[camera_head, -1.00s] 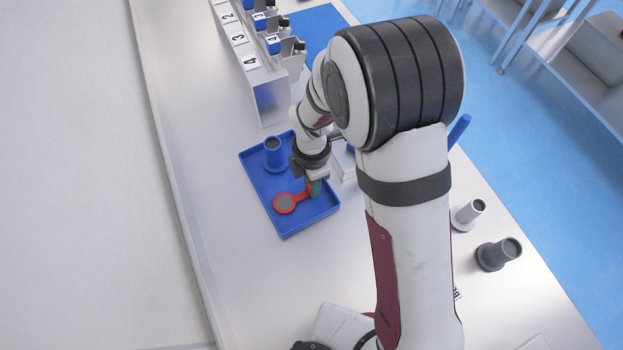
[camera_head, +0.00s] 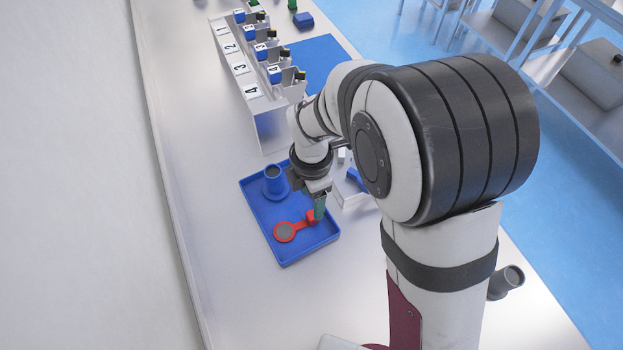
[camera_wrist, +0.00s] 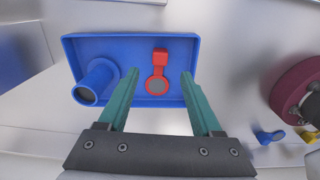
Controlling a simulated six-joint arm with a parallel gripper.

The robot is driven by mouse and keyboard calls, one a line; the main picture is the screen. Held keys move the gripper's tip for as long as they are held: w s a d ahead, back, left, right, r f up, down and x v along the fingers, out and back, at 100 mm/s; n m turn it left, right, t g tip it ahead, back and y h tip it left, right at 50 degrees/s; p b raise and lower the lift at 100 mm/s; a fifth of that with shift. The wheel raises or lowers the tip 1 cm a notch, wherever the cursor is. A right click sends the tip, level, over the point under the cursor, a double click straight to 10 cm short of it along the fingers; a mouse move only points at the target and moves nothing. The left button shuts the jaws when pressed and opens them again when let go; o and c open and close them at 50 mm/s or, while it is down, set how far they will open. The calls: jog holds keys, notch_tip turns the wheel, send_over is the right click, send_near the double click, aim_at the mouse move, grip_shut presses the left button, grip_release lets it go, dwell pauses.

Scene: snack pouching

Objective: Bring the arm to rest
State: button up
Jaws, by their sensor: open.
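My gripper (camera_head: 319,207) is over the right part of the blue tray (camera_head: 262,246) in the head view. In the wrist view my gripper (camera_wrist: 160,84) shows two green fingers spread wide apart with nothing between them. A red tool with a round grey disc (camera_head: 286,232) lies in the tray just beyond the fingertips; it also shows in the wrist view (camera_wrist: 160,62). A blue cylindrical holder (camera_head: 274,178) stands in the same tray, to the left in the wrist view (camera_wrist: 97,79). The exact height of the fingers above the tray is hard to tell.
A rack with compartments numbered 1 to 4 (camera_head: 268,121) stands at the back beside a blue mat (camera_head: 318,62). A dark grey cup-like holder (camera_head: 506,281) lies right of my arm. The left side of the table (camera_head: 200,190) is clear.

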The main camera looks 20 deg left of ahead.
notch_tip(320, 180, up, 9)
jog(key=s+d+r+m, duration=0.2)
jog(key=d+m, duration=0.4)
jog(key=m, duration=0.1)
jog(key=s+d+r+m, duration=0.3)
jog(key=d+m, duration=0.3)
jog(key=m, duration=0.1)
jog(key=s+d+m+y, duration=0.1)
jog(key=s+d+m, duration=0.2)
jog(key=m, duration=0.6)
jog(key=s+d+m, duration=0.3)
jog(key=s+m, duration=0.4)
jog(key=m, duration=0.2)
jog(key=shift+s+d+f+m+y, duration=0.3)
jog(key=shift+s+d+f+y, duration=0.05)
jog(key=shift+f+y, duration=0.1)
